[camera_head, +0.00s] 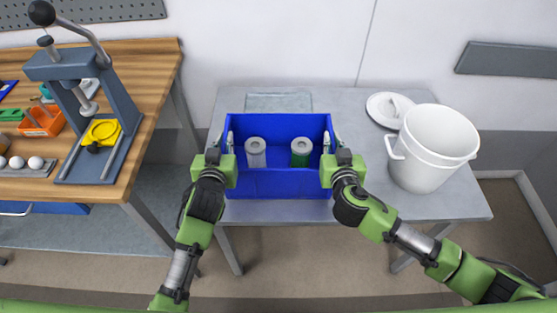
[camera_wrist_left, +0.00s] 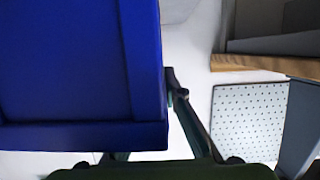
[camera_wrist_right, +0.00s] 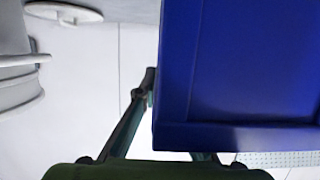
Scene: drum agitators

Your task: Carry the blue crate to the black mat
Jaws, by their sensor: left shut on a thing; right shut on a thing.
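The blue crate (camera_head: 275,185) is at the grey table, seen from above, and holds a white-grey cylinder (camera_head: 255,155) and a green cylinder (camera_head: 301,153) with a pale top. My left gripper (camera_head: 229,142) is shut on its left wall. My right gripper (camera_head: 333,140) is shut on its right wall. The crate fills much of the left wrist view (camera_wrist_left: 70,70) and the right wrist view (camera_wrist_right: 250,70). I cannot tell whether its bottom touches the table. I see no clearly black mat; a flat grey rectangle (camera_head: 278,103) lies behind the crate.
On the grey table (camera_head: 355,205), a white pot (camera_head: 430,150) and a round white lid (camera_head: 389,105) stand to the right of the crate. A wooden bench (camera_head: 150,75) with a lever press (camera_head: 85,90) and small parts is on the left, across a gap.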

